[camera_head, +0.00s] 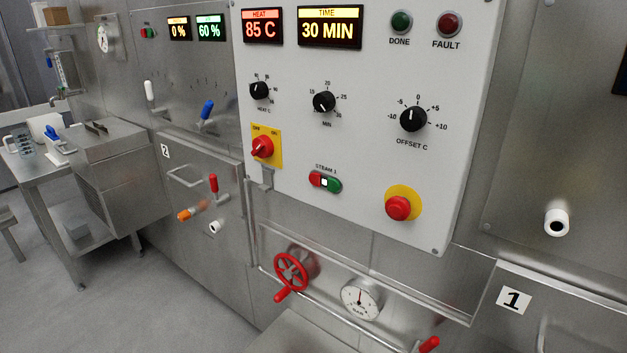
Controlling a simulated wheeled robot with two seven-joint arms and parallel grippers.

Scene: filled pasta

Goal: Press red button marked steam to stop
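A red button (316,178) sits at the left end of a small switch block labelled STEAM 1, low on the white control panel (370,150). A green button (334,186) is at its right end, with a small white square between them. Nothing covers the block. Neither of my grippers shows in the head view.
A red mushroom button (398,207) on a yellow disc is to the right. A red rotary switch (262,147) on a yellow plate is to the left. A red valve wheel (292,271) and a gauge (361,299) stick out below. The space before the panel is clear.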

